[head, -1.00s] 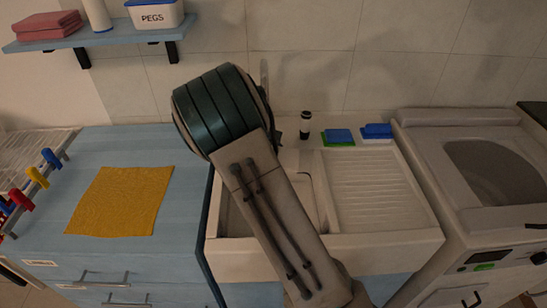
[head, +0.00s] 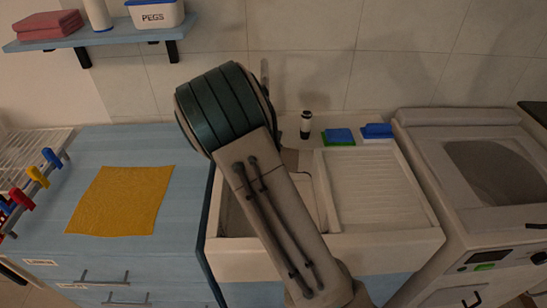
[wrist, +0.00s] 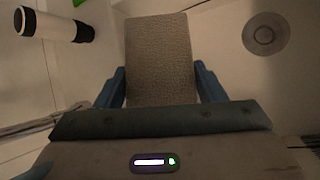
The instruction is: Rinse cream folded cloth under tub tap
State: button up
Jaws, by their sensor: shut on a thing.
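The cream folded cloth (wrist: 160,50) looks grey-beige in the dim wrist view and extends out from my gripper. My gripper (wrist: 160,85) is shut on it, with a blue finger at each side. In the wrist view, the cloth is over the pale tub, left of the round drain (wrist: 264,34). The tub (head: 232,222) shows in the head view under my arm, which hides my gripper. A thin upright part of the tap (head: 265,72) shows behind my arm. The spout is hidden, and no water is visible.
A black-capped bottle (head: 306,125) and sponges (head: 338,136) stand behind the tub. A ribbed drainboard (head: 370,190) is at the tub's right, beside a washing machine (head: 480,170). A yellow cloth (head: 120,200) lies on the blue counter (head: 185,215) at left.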

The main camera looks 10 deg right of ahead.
jog(key=s+d+b, duration=0.2)
jog(key=s, duration=0.5)
jog(key=shift+s, duration=0.4)
dwell(1.4)
jog(key=s+d+r+p, duration=0.1)
jog(key=s+r+p, duration=0.1)
jog(key=s+r, duration=0.2)
jog(key=shift+s, duration=0.4)
dwell(0.7)
